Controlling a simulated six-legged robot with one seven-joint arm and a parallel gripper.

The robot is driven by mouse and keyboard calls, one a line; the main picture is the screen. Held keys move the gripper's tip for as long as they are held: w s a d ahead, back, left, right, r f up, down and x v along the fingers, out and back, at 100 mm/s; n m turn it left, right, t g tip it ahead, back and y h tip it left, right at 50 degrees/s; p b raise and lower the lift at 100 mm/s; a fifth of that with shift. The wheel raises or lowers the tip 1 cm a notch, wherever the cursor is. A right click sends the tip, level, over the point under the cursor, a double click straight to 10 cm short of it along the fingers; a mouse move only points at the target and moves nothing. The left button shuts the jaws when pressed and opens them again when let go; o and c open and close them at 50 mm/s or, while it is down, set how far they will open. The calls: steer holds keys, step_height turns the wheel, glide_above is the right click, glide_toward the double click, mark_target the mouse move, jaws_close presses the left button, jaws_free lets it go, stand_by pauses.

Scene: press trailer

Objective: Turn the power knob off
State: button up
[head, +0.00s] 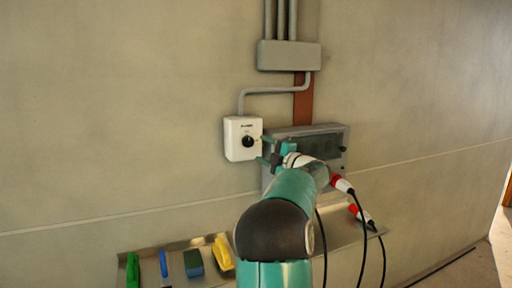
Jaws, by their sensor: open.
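The power knob (247,141) is a small dark round knob on the front of a white wall box (235,150). A short dark label sits above the knob. My gripper (264,149) is just to the right of the knob, with its teal fingers apart, one higher and one lower, pointing left toward the box. Nothing shows between the fingers. I cannot tell whether a fingertip touches the box. The knob's exact setting is too small to read.
A grey panel (335,143) is behind my arm, with red-and-white plugs (342,184) and black cables at its right. A conduit runs up to a grey junction box (289,56). Below, a metal shelf (205,240) holds a green brush (132,270), a blue tool (164,265), a sponge (194,263) and a yellow item (222,254).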

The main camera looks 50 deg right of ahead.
steer(key=s+a+f, duration=0.1)
steer(key=s, duration=0.7)
steer(key=shift+a, duration=0.15)
